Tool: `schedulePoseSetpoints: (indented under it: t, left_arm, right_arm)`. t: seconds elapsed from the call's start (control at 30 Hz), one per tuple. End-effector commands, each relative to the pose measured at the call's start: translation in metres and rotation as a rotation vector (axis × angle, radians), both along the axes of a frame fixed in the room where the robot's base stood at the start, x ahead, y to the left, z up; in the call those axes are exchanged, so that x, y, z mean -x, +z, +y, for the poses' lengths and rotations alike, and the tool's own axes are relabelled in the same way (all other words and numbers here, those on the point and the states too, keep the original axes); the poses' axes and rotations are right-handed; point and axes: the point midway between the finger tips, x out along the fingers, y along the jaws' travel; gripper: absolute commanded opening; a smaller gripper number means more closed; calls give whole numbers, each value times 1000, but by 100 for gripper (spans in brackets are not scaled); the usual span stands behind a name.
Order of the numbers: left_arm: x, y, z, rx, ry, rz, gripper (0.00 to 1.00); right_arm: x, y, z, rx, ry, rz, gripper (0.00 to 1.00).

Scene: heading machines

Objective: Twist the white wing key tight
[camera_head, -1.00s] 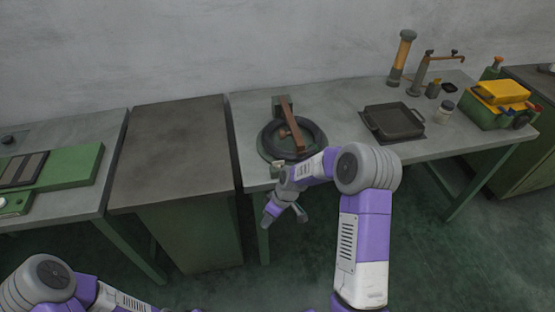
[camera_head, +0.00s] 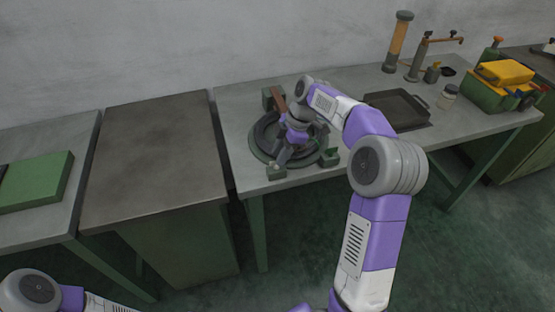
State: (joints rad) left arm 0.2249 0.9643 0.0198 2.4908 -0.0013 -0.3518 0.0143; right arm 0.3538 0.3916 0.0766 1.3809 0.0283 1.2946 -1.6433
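A dark round fixture (camera_head: 257,150) with a ring-shaped rim sits on the grey bench, near its left front corner. A brown bar (camera_head: 278,99) stands at its back, partly behind my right arm. Small grey-green blocks show at its front edge (camera_head: 277,172) and right front (camera_head: 329,157). My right gripper (camera_head: 297,155) reaches down over the fixture with its fingers spread, and covers much of its middle. I cannot make out a white wing key; it may be hidden by the gripper or too small. My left gripper is out of view; only part of that arm shows at lower left.
A dark square tray (camera_head: 398,108) lies right of the fixture. A bare dark cabinet top (camera_head: 155,155) lies to the left.

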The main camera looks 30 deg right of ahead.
Motion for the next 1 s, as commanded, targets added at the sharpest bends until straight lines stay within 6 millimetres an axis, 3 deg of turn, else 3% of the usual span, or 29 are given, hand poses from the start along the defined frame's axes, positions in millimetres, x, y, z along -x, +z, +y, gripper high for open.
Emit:
schedulePoseSetpoints:
  t: [0.13,0.47,0.7,1.0]
  left_arm:
    - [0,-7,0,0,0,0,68]
    - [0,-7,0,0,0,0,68]
    - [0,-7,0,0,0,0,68]
    - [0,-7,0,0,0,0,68]
  right_arm:
    - [-1,-15,6,0,-1,0,32]
    - [-2,-18,7,0,-3,-1,32]
    - [-2,-18,7,0,-2,0,0]
    - [-2,-19,8,-1,-3,3,0]
